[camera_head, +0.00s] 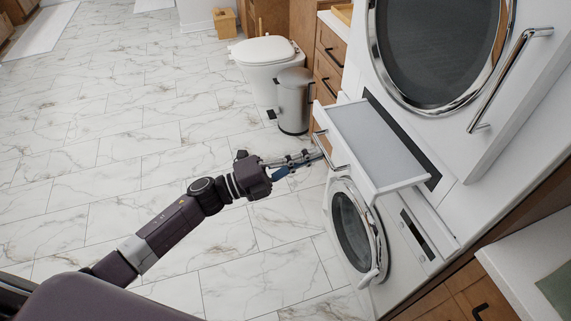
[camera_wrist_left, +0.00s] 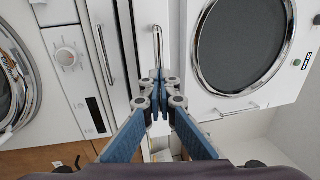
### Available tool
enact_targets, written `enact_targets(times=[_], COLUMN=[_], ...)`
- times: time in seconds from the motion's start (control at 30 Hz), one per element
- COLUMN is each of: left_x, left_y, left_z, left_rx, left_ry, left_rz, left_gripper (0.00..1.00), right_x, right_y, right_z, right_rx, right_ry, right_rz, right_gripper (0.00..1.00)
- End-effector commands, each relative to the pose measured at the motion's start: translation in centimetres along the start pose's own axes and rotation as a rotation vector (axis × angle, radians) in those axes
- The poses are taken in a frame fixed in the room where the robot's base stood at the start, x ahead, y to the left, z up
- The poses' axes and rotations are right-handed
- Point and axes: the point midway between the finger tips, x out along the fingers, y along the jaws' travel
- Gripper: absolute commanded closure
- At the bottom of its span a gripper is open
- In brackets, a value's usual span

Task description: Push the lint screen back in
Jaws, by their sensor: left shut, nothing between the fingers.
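The lint screen (camera_head: 378,142) is a grey panel in a white frame, standing out from the slot between the upper and lower machines. A chrome handle (camera_head: 324,150) is on its front edge. My left gripper (camera_head: 312,156) is shut and empty, with its fingertips close to that handle; I cannot tell whether they touch. In the left wrist view the shut blue fingers (camera_wrist_left: 160,82) meet just below a chrome handle (camera_wrist_left: 157,45). My right gripper is not in view.
The upper machine has a round dark door (camera_head: 440,45) and a long bar handle (camera_head: 510,78). Below, the washer's round door (camera_head: 355,228) stands ajar. A bin (camera_head: 294,100) and a toilet (camera_head: 266,60) stand behind. The marble floor at left is clear.

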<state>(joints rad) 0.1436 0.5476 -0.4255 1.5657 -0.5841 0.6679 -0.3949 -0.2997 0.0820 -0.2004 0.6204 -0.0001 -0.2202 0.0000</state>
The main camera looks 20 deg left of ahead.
Motion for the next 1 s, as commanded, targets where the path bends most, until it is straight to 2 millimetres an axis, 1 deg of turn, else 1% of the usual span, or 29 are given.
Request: enact_targets(times=[0.03, 0.2, 0.3, 0.4, 0.5, 0.6, 0.7, 1.0], left_x=[1.7, 6.7, 9.2, 11.2, 12.8, 13.9, 14.5, 14.8], left_y=[0.3, 1.3, 1.8, 2.2, 2.5, 2.7, 2.8, 2.7], left_z=[0.0, -0.1, -0.1, -0.1, -0.1, -0.1, -0.1, -0.1], left_rx=[0.004, 0.002, 0.002, 0.002, 0.001, 0.000, 0.001, 0.001], left_ry=[0.003, 0.003, 0.003, 0.003, 0.002, 0.001, 0.001, -0.001], left_rz=[-0.007, -0.006, -0.006, -0.005, -0.004, -0.003, -0.002, -0.002], left_gripper=[1.00, 1.00, 1.00, 1.00, 1.00, 1.00, 1.00, 1.00], right_x=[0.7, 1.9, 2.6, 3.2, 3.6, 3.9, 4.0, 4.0], right_y=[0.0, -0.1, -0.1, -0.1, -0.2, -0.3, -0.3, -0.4], right_z=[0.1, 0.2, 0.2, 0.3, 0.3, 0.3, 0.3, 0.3], right_rx=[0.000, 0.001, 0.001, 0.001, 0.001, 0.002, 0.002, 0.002], right_ry=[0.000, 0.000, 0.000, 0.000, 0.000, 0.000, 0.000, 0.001], right_rz=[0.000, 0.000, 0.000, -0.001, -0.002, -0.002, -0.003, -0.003], right_gripper=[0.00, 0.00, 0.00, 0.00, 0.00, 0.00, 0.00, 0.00])
